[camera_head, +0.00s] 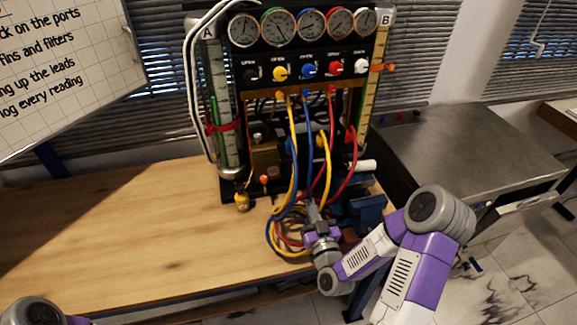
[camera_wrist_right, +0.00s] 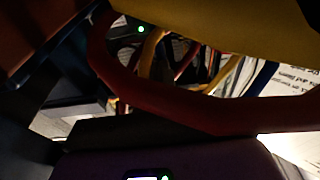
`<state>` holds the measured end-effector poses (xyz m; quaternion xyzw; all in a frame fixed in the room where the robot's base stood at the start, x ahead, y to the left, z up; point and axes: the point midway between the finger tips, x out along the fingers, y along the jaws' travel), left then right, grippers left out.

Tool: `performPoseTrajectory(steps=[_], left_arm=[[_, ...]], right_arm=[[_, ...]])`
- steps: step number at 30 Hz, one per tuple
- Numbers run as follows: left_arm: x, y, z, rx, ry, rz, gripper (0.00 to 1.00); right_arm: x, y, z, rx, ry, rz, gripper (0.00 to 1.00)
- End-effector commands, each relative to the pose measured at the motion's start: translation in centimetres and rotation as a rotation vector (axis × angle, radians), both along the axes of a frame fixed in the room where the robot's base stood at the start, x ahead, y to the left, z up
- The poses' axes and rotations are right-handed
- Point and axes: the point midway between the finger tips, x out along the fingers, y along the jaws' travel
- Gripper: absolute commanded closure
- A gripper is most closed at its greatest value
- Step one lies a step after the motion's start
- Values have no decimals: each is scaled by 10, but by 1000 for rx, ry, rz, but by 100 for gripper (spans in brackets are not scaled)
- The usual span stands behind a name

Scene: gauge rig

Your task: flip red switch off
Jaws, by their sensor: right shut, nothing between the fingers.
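I cannot pick out the red switch for certain. A red knob (camera_head: 336,67) sits in the row under the gauges, and a small orange-red piece (camera_head: 264,179) stands low at the rig's front. My right gripper (camera_head: 312,212) is shut and empty, low at the front of the gauge rig (camera_head: 310,85), among the coiled hoses. In the right wrist view a red hose (camera_wrist_right: 190,112) crosses close to the camera, with a yellow one above it. A green light (camera_wrist_right: 141,29) shows behind. My left gripper is out of view.
Yellow, blue and red hoses (camera_head: 289,150) hang from the rig to a coil (camera_head: 275,240) on the wooden bench (camera_head: 130,235). A blue vise-like block (camera_head: 365,208) is right of the gripper. A metal-topped cabinet (camera_head: 450,140) stands right. The bench's left is clear.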

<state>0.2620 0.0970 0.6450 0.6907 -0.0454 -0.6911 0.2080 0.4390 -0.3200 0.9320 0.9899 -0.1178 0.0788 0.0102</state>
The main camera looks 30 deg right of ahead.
Motion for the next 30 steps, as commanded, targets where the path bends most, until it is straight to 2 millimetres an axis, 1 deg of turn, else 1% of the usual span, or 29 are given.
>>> performPoseTrajectory(steps=[12,16,20,24,30], left_arm=[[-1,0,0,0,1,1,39],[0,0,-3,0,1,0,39],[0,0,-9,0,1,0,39],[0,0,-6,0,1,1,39],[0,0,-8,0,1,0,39]], right_arm=[[1,0,-1,1,2,1,100],[7,-2,0,0,-1,1,100],[25,-6,3,-1,-4,0,100],[54,-13,9,1,-2,0,100],[93,-22,14,2,0,0,100]])
